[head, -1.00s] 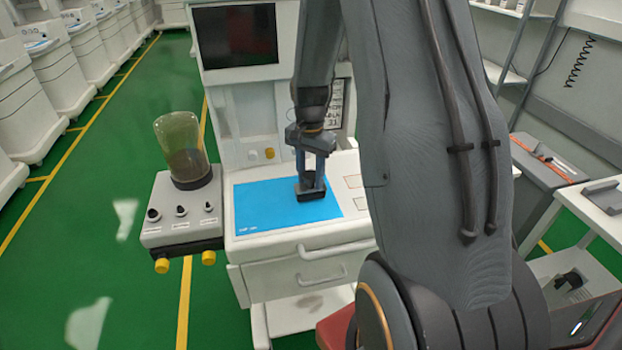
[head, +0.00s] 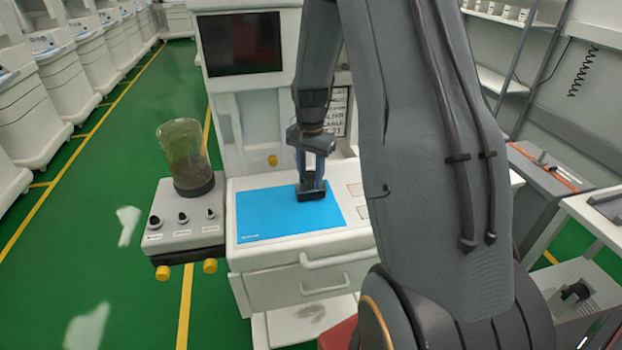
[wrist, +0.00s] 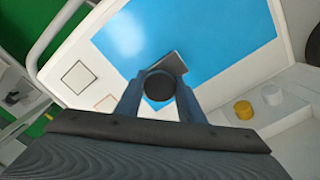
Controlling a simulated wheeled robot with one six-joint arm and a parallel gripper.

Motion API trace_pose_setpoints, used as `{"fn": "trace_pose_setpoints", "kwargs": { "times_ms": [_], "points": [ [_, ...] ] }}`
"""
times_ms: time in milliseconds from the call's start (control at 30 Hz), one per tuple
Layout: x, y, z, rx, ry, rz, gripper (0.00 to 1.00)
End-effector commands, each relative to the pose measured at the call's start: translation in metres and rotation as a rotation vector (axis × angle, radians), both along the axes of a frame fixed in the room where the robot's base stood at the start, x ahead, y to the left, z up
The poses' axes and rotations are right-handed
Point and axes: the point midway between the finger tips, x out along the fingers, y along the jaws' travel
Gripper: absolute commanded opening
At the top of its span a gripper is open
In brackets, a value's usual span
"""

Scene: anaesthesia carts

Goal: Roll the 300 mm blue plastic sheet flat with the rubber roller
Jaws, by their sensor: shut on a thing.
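The blue plastic sheet (head: 270,217) lies on the white cart top. It also fills much of the upper wrist view (wrist: 205,35). My gripper (head: 312,178) points down over the sheet's right part, towards its back edge. It is shut on the black rubber roller (head: 311,193), which appears to rest on the sheet. In the wrist view the roller's round dark handle end (wrist: 160,86) sits between my two fingers, with a grey roller edge beyond it. Whether the sheet lies fully flat under the roller cannot be told.
A control box (head: 182,222) with knobs and a tinted cylinder (head: 185,155) adjoins the cart's left side. A dark monitor (head: 240,43) stands behind the sheet. A drawer handle (head: 338,258) projects at the cart front. Green floor is clear at left.

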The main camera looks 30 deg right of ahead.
Motion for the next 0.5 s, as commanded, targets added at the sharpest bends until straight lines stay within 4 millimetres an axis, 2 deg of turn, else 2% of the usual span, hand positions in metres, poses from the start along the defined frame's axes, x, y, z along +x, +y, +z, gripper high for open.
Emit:
{"fn": "trace_pose_setpoints", "kwargs": {
  "times_ms": [500],
  "points": [
    [0.019,-0.005,0.000,0.000,0.001,0.000,0.14]
  ]
}}
